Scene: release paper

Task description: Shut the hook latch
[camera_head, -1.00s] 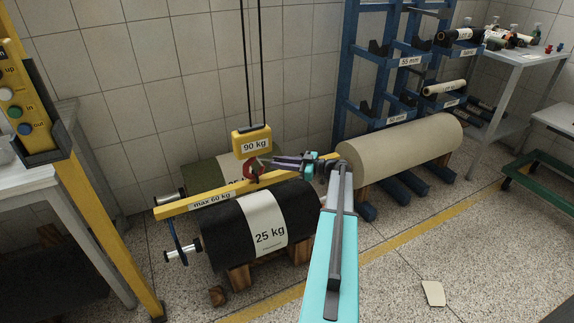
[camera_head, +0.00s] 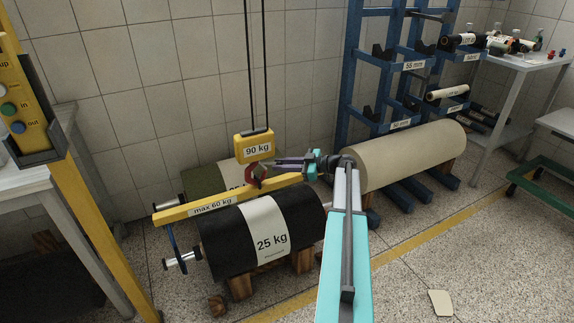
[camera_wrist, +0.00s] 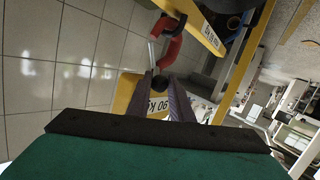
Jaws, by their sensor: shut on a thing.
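The red hook (camera_head: 256,176) hangs under the yellow 90 kg hoist block (camera_head: 254,147), over the yellow max 60 kg beam (camera_head: 225,200). In the wrist view the red hook (camera_wrist: 171,42) is just beyond my fingertips. The thin silver hook latch (camera_wrist: 152,54) stands beside the hook and runs down to the fingertips. My gripper (camera_head: 275,166) reaches the hook from the right; in the wrist view its purple-grey fingers (camera_wrist: 160,84) are close together and shut on the latch, as far as I can tell. The exact contact is small and partly hidden.
A black 25 kg roll (camera_head: 265,235) lies on wooden blocks below the beam, with an olive roll (camera_head: 215,185) behind it. A large beige roll (camera_head: 410,155) and a blue rack (camera_head: 390,70) stand right. A yellow post (camera_head: 95,220) is at left. Floor at front right is mostly clear.

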